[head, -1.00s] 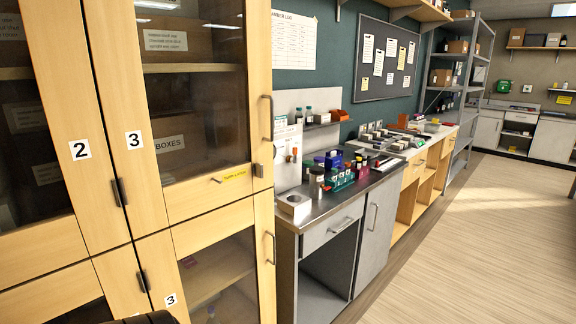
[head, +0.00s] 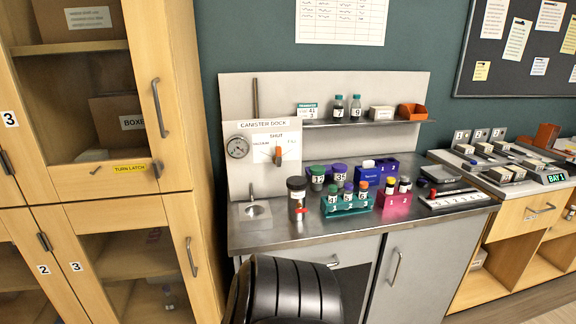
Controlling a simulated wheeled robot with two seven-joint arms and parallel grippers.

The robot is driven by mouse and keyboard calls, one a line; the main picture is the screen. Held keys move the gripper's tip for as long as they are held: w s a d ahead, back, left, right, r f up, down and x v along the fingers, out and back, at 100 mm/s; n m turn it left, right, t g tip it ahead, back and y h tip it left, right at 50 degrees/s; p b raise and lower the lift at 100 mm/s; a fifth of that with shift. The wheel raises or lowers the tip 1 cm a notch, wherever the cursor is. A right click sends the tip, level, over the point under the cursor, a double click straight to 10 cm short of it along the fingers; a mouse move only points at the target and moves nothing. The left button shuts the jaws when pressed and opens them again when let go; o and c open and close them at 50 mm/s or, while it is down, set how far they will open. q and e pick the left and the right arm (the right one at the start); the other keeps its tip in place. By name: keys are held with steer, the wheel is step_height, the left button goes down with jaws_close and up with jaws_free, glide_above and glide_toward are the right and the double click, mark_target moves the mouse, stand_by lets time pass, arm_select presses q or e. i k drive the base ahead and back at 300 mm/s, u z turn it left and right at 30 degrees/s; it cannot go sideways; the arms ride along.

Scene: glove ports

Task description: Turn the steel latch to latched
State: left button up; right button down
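The steel latch (head: 157,169) is a small grey piece at the right edge of the upper glass door of wooden cabinet 3 (head: 178,120), level with a yellow "TURN LATCH" label (head: 130,168). It looks roughly upright, but it is too small to tell its exact setting. The upper door looks shut, with a grey bar handle (head: 160,108) above the latch. Neither of my grippers is in view.
A steel-topped bench (head: 300,234) stands right of the cabinet, holding a canister dock panel (head: 262,128), lidded jars and a teal rack of vials (head: 346,207). A lower cabinet door has its own handle (head: 191,257).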

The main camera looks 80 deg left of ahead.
mark_target(157, 167)
steer(key=i, duration=1.25)
steer(key=u, duration=3.2)
